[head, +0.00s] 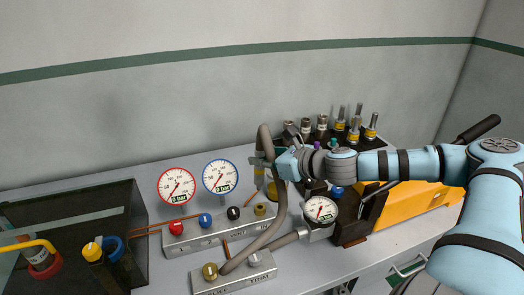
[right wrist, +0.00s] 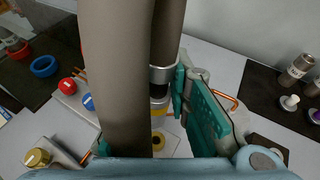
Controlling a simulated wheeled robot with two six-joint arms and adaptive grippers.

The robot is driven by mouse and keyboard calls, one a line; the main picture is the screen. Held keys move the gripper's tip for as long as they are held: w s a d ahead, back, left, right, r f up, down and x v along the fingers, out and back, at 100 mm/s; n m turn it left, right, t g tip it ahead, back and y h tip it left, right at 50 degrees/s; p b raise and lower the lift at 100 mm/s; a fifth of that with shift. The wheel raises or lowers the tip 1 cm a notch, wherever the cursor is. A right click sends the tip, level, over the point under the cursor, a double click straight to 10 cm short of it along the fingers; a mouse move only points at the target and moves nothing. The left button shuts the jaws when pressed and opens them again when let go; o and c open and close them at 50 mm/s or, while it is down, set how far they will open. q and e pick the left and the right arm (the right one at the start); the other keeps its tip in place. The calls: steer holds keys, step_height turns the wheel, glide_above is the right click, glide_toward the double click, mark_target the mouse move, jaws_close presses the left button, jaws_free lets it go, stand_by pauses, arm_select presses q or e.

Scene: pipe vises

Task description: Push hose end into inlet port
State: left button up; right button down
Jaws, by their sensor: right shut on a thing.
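A grey-brown hose (head: 276,212) rises from the front block, arches over and comes down to a metal-collared end with a yellow band (head: 259,171). My right gripper (head: 264,161) is shut on the hose near this end. The end points down, above the brass port (head: 260,209) on the manifold's right side, with a gap visible between them. In the right wrist view, the hose end (right wrist: 161,76) shows beside the teal fingers (right wrist: 190,100), and the brass port (right wrist: 158,143) is partly hidden below. The near hose run covers much of that view. My left gripper is not in view.
The manifold (head: 205,233) carries red, blue and black knobs and two gauges. A small gauge (head: 320,209) stands right of the port, close to the hose.

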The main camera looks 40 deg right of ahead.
mark_target(262, 183)
steer(key=shift+f, duration=0.15)
steer(key=shift+n, duration=0.3)
step_height(262, 183, down, 6)
steer(key=b, duration=0.6)
stand_by(1.3)
steer(key=shift+f+b, duration=0.35)
steer(key=shift+b, duration=0.05)
steer(key=shift+f+b, duration=1.2)
steer(key=shift+b, duration=0.05)
steer(key=c, duration=1.4)
jaws_free()
steer(key=shift+c, duration=0.2)
steer(key=shift+r, duration=0.1)
